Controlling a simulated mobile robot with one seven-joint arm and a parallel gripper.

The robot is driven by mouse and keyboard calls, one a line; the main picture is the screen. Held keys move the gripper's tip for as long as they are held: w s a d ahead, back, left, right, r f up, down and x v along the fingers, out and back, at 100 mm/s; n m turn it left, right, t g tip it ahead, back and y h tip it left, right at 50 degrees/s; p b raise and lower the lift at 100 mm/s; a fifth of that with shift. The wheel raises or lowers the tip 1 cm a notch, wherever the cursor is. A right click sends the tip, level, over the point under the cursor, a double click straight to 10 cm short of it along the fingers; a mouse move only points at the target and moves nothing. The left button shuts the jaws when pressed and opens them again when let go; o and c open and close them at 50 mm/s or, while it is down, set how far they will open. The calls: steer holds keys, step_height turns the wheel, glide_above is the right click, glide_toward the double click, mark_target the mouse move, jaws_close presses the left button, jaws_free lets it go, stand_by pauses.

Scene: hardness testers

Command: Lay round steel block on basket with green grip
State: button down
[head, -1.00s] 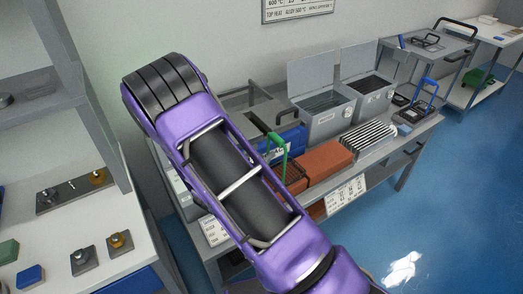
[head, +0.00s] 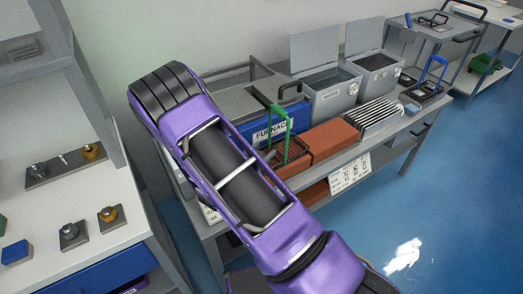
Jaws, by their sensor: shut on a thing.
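The basket with the green grip (head: 289,145) stands on the long grey bench in the middle of the head view. Its green handle rises above a dark wire body, and my purple arm lies just left of it, covering part of that area. I cannot make out the round steel block in this view. My gripper is not in view; only the upper links of my arm show.
Brick-red blocks (head: 333,139) sit right of the basket, with a blue box marked as a furnace (head: 265,131) behind it. Open grey bins (head: 331,99), a ribbed rack (head: 378,116) and a blue-handled carrier (head: 428,86) follow. A white table (head: 100,246) with small fixtures stands left.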

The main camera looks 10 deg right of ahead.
jaws_free()
steer(key=shift+a, duration=0.1)
steer(key=p+v, duration=0.1)
steer(key=v, duration=1.6)
steer(key=shift+s, duration=0.2)
